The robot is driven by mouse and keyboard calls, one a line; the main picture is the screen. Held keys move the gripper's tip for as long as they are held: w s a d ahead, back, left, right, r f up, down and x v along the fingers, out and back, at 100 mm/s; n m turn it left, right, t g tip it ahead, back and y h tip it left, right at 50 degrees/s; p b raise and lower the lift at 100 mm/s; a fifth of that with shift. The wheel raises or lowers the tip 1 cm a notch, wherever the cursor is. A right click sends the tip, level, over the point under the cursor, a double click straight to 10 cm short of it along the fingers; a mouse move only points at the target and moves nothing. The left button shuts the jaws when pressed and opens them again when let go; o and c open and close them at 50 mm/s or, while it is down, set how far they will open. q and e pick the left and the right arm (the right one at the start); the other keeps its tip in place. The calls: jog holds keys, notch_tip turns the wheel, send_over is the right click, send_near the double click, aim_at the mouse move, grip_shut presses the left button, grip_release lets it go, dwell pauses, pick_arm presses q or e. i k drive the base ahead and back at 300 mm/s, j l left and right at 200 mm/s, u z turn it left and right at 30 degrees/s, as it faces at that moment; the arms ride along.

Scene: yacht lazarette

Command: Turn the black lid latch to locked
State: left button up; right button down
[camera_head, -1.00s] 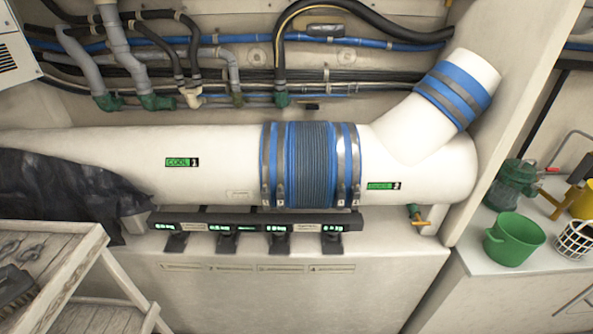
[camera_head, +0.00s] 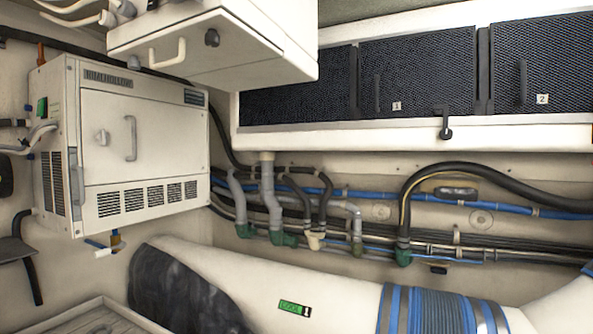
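A black latch (camera_head: 445,124) sits on the white lower frame of a long overhead locker at the upper right. Nothing touches the latch. Neither of my grippers is in view.
A white cabinet (camera_head: 150,140) is on the left wall. Hoses and a large white pipe (camera_head: 340,300) run below the locker.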

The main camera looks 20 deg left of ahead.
aim_at(212, 39)
jog(key=u, duration=1.3)
